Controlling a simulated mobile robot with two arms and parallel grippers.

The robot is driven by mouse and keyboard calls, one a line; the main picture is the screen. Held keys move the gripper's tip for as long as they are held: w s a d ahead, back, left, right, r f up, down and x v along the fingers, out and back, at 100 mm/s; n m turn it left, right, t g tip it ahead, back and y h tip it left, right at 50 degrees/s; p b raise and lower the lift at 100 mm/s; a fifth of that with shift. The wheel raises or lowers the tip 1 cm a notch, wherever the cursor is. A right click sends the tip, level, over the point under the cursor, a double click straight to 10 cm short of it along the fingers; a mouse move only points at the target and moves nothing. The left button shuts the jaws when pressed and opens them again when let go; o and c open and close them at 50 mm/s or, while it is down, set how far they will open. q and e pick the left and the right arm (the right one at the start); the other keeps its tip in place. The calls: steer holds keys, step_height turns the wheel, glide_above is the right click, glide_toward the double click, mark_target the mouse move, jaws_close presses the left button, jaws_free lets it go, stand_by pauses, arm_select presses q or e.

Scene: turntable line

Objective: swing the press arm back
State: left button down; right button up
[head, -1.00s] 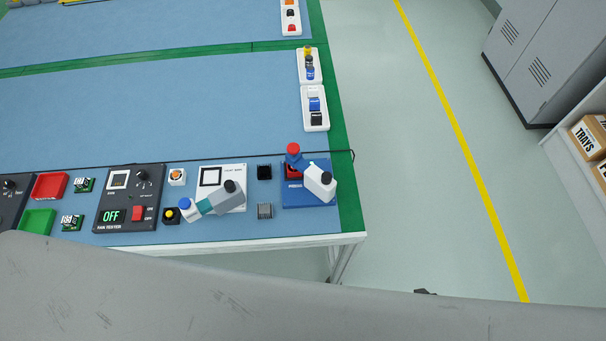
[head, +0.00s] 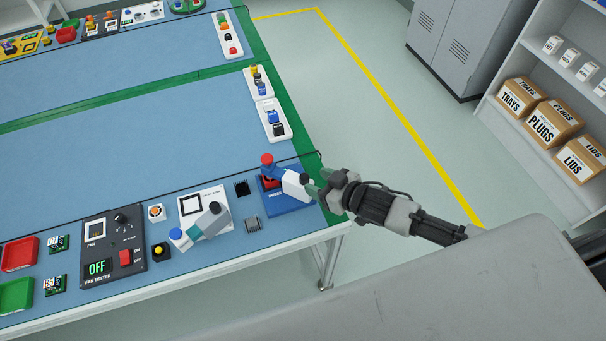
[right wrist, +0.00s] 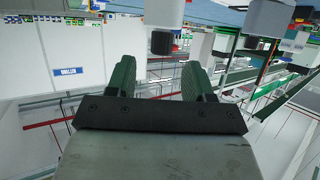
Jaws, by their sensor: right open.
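The press (head: 290,204) has a blue base at the near right corner of the table. Its white press arm (head: 293,184) reaches left over the base, with a blue end and a red knob (head: 267,159) at its left and a black cap (head: 304,179) at its right. My right gripper (head: 318,184) is open and empty, just right of the black cap; I cannot tell whether it touches. In the right wrist view its two green fingers (right wrist: 158,78) stand apart with nothing between them. My left gripper is not in view.
Left of the press stand a light box (head: 192,204) with a grey and teal arm, small black parts and a fan tester (head: 112,250). White trays (head: 268,104) lie along the right edge. The floor to the right is clear up to a shelf (head: 510,115).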

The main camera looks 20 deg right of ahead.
mark_target(306, 177)
steer(key=x, duration=0.5)
steer(key=shift+w+a, duration=0.15)
steer(key=shift+f, duration=0.1)
jaws_close()
